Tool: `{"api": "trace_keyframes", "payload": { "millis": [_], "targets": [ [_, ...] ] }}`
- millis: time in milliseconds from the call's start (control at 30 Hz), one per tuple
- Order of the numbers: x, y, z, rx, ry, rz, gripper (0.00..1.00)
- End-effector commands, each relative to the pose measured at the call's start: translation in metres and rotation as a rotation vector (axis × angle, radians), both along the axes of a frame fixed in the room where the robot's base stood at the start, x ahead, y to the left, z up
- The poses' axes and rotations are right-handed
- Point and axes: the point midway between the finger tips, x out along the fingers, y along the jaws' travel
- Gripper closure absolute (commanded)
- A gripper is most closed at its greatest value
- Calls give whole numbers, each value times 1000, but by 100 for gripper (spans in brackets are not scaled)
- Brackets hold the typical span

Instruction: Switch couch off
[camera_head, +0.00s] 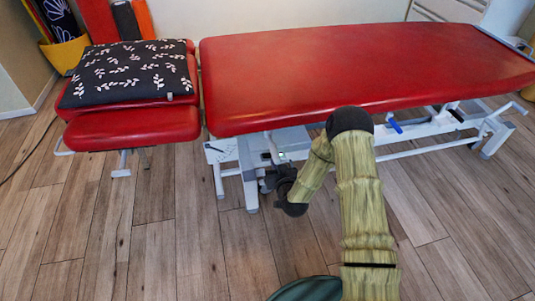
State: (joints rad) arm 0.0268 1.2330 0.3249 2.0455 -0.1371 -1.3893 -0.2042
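The red couch (370,65) stands across the view on a white metal frame with its padded top level. Under its near edge, a pale grey unit (292,140) shows on the frame, partly hidden by my arm. I cannot make out a switch on it clearly. My gripper (270,181) is dark and small, low under the couch's near edge, in front of the frame leg and just below the grey unit. Its fingers are too small and dark to tell open from shut. I cannot tell whether it touches the frame.
A black leaf-patterned cushion (130,72) lies on the couch's left section. A yellow bin (64,53) and rolled mats (125,20) stand behind it. A blue-handled lever (395,125) sits under the couch right of my arm. The wooden floor (150,240) in front is clear.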

Motion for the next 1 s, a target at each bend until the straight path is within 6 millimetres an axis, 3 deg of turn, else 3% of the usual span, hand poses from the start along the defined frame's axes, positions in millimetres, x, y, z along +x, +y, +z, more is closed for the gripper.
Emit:
{"api": "trace_keyframes", "payload": {
  "millis": [467, 1000],
  "targets": [
    [5, 2, -3, 1, -2, 1, 100],
    [81, 26, -26, 1, -4, 0, 100]
  ]
}}
